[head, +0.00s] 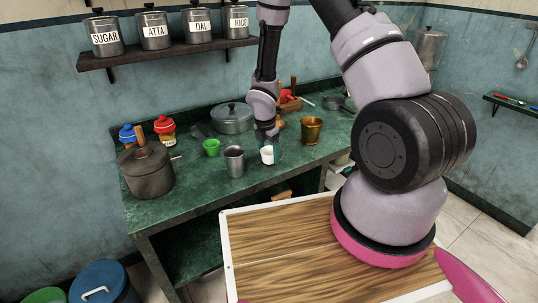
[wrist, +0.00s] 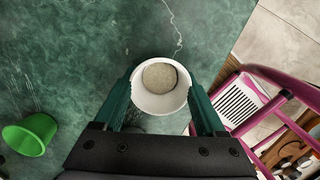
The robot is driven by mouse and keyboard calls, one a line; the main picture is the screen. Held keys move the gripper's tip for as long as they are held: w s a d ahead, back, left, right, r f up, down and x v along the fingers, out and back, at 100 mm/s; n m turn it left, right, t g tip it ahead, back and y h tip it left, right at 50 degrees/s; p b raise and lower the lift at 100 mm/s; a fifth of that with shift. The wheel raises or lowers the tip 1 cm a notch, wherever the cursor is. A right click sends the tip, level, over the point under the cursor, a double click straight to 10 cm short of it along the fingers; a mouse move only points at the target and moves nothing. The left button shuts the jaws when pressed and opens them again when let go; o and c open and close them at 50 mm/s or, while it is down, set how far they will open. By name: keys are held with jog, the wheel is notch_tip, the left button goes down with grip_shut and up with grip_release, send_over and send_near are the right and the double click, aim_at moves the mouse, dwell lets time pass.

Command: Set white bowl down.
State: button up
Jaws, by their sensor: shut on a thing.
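The white bowl (head: 267,155) is between the fingers of my gripper (head: 268,145), over the green counter (head: 187,199). In the wrist view the white bowl (wrist: 140,99) is seen from above, with a round beige content or inner bottom showing. The green fingers of my gripper (wrist: 160,108) are shut on its two sides. The counter (wrist: 90,50) lies below it. I cannot tell whether the bowl's base touches the counter.
A brass pot (head: 311,130) stands to the right, and a lidded pot (head: 232,119) behind. The counter's front edge is close by. Bare counter lies in front of the steel cup.

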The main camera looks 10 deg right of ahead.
jog(key=shift+f, duration=0.25)
jog(key=o, duration=1.3)
notch_tip(320, 180, up, 12)
jog(key=a+r, duration=0.1)
notch_tip(320, 180, up, 8)
jog(key=m+t, duration=0.1)
jog(key=m, duration=0.4)
send_over(266, 152)
jog(key=d, duration=0.3)
jog(key=s+d+r+m+t, duration=0.1)
jog(key=s+d+r+m, duration=0.1)
jog(key=s+r+m, duration=0.3)
jog(key=d+r+m, duration=0.1)
jog(key=r+m, duration=0.2)
jog(key=r, duration=0.4)
jog(key=s+r+m+t+y, duration=0.1)
jog(key=s+r+m, duration=0.3)
jog(key=s+m, duration=0.1)
jog(key=s+r+m+t+y, duration=0.1)
jog(key=s+r+m+t, duration=0.1)
jog(key=s+r+m, duration=0.3)
jog(key=s+d+r+m+t+y, duration=0.1)
jog(key=s+r+m, duration=0.4)
jog(key=s, duration=0.1)
jog(key=shift+s+r+m, duration=0.15)
jog(key=shift+s+m, duration=0.15)
jog(key=shift+m, duration=0.1)
